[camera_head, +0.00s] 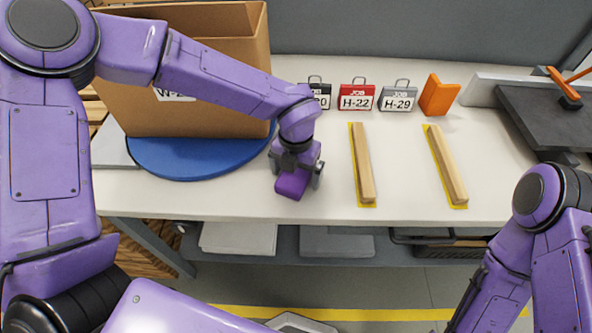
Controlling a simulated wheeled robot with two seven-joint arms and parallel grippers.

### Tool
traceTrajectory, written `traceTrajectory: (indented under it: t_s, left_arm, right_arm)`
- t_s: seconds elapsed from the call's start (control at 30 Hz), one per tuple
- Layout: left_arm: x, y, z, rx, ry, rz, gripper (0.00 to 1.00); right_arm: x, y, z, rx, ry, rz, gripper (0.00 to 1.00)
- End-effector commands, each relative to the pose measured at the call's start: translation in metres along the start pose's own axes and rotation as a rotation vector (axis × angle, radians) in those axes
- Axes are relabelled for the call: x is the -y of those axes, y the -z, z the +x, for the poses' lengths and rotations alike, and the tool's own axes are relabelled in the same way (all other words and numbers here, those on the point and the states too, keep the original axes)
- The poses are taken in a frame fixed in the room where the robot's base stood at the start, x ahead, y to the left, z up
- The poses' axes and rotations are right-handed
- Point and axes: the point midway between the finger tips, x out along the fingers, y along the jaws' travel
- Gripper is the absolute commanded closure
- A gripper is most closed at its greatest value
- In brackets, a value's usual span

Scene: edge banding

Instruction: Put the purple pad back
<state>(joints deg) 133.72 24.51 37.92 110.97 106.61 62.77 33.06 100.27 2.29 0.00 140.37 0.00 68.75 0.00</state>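The purple pad (291,185) is a small, deep purple block over the white tabletop, just right of the blue round base. My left gripper (295,178) points down with its dark fingers on either side of the pad and appears shut on it. The gripper hides the pad's upper part. I cannot tell whether the pad touches the tabletop. My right arm shows at the lower right, but its gripper is out of view.
A cardboard box (225,110) stands on a blue round base (190,160). Two wooden strips (363,165) (447,166) lie on yellow outlines. Red (357,96) and grey (398,97) job tags and an orange block (439,97) stand behind. A dark machine plate (548,115) is at right.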

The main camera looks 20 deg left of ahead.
Motion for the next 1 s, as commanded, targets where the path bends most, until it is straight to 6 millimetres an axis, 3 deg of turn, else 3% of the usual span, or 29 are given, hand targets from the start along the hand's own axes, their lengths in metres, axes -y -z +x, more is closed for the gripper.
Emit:
traceTrajectory:
  t_s: [0.27,0.5,0.7,1.0]
  left_arm:
    - [0.000,-0.001,-0.015,0.002,0.001,-0.001,0.02]
    - [0.000,-0.001,-0.077,0.005,0.001,-0.002,0.02]
    - [0.000,-0.001,-0.114,0.002,0.000,-0.002,0.02]
    - [0.000,0.000,-0.124,-0.001,0.000,-0.001,0.02]
  right_arm:
    - [0.000,0.000,-0.001,0.000,0.000,0.000,1.00]
    - [0.000,-0.001,0.002,0.000,0.000,0.000,1.00]
    - [0.000,-0.001,0.003,0.000,0.000,0.000,1.00]
    - [0.000,-0.001,0.003,0.000,0.000,0.000,1.00]
